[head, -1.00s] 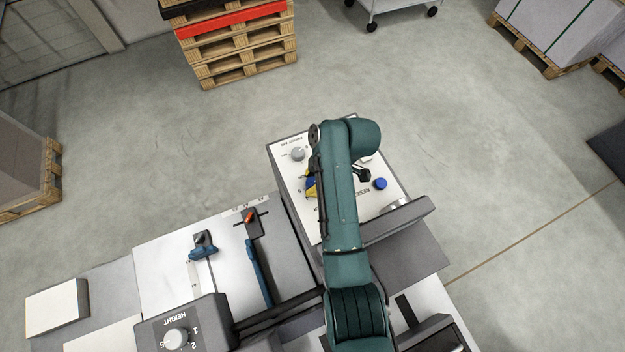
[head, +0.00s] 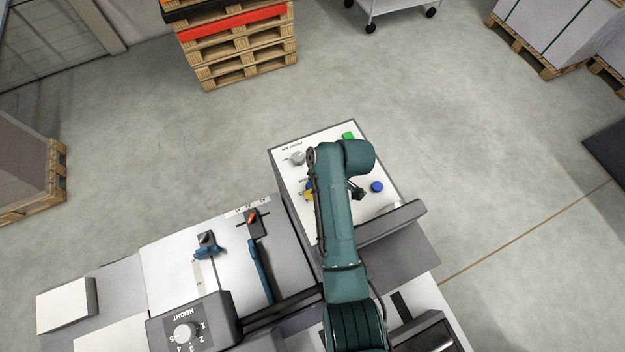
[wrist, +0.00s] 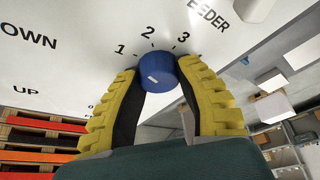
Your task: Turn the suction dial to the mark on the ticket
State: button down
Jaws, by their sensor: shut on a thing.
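In the wrist view a blue round dial (wrist: 158,72) with a short white mark on its face sits on a white panel (wrist: 75,55). Printed 1, 2 and 3 run along its far side, and part of a word ending in "EEDER" shows at the top. My gripper (wrist: 159,78) has its yellow, black-lined fingers on either side of the dial, closed on it. In the head view a yellow finger (head: 308,194) shows beside my arm, over the panel; my arm hides the dial there. I cannot make out a ticket.
A HEIGHT dial (head: 185,333) stands at the lower left.

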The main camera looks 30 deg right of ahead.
jog(key=m+h+p, duration=0.1)
jog(key=m+p, duration=0.1)
jog(key=m, duration=0.1)
jog(key=m+t+h+p, duration=0.1)
jog(key=m+p, duration=0.2)
jog(key=shift+s+a+m, duration=0.1)
jog(key=shift+s+m, duration=0.05)
jog(key=shift+m, duration=0.15)
jog(key=m+h+p, duration=0.1)
jog(key=m+h, duration=0.1)
jog(key=m, duration=0.3)
jog(key=shift+f+p, duration=0.2)
jog(key=shift+p, duration=0.2)
jog(key=m, duration=0.2)
jog(key=m+h, duration=0.1)
jog(key=m, duration=0.1)
jog(key=shift+f+h, duration=0.15)
jog(key=shift+h, duration=0.15)
jog(key=m+b, duration=0.1)
jog(key=m, duration=0.1)
jog(key=shift+m+g+h, duration=0.3)
jog(key=shift+g+h, duration=0.1)
jog(key=shift+m+g+h+b, duration=0.35)
jog(key=shift+m+b, duration=0.5)
jog(key=shift+m, duration=0.45)
jog(key=shift+m+g+h+b, duration=0.25)
jog(key=shift+m+g+b, duration=0.2)
jog(key=shift+m+b, duration=0.6)
jog(key=shift+m, duration=0.35)
